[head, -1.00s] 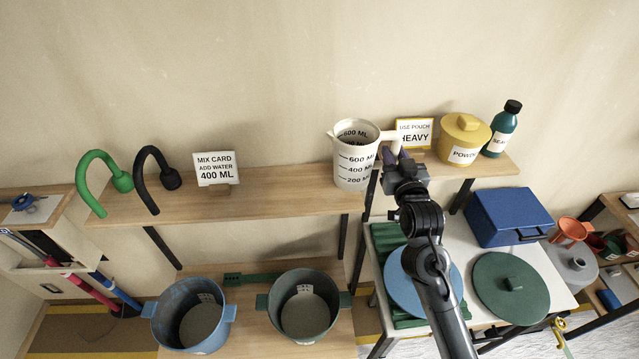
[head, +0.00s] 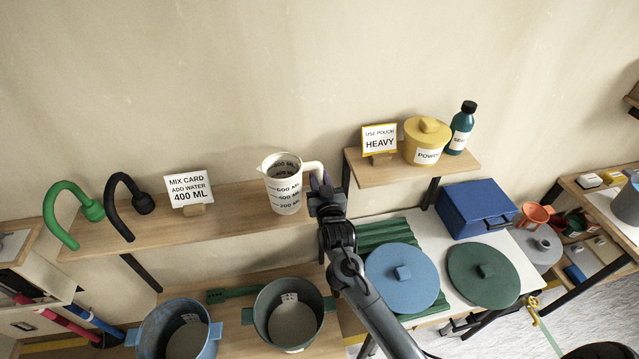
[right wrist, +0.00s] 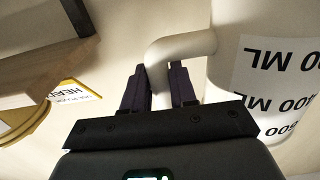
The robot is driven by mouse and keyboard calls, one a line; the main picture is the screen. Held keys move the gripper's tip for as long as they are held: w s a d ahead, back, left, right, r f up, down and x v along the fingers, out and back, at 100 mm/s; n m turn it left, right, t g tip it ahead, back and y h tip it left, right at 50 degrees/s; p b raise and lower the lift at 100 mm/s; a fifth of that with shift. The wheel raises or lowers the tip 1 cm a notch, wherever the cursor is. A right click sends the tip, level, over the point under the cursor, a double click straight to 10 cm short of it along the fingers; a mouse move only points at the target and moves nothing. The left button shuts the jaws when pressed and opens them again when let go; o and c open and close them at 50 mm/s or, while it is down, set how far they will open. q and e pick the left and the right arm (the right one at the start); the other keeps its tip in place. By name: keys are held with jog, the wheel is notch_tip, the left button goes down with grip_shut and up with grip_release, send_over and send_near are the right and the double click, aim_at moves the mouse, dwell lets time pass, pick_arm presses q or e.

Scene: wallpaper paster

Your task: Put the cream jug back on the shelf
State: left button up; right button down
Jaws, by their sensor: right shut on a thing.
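The cream jug (head: 284,190), with black ML markings and a spout on the left, is upright at the right end of the long wooden shelf (head: 235,200). I cannot tell whether its base touches the board. My right gripper (head: 322,186) is shut on the jug's handle at its right side. In the right wrist view, the two dark fingers (right wrist: 158,88) are at the handle (right wrist: 185,46), with the jug body (right wrist: 262,85) to the right. My left gripper is not in view.
A mix card (head: 188,189) and black (head: 130,195) and green (head: 70,212) hooked pieces stand left on the shelf. A shorter shelf (head: 463,160) at right holds a HEAVY card, yellow pot (head: 427,140) and teal bottle (head: 461,128). Buckets (head: 290,315) stand below. Board between card and jug is clear.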

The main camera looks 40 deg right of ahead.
jog(key=shift+f, duration=0.9)
jog(key=shift+f, duration=0.1)
jog(key=c, duration=0.9)
grip_release()
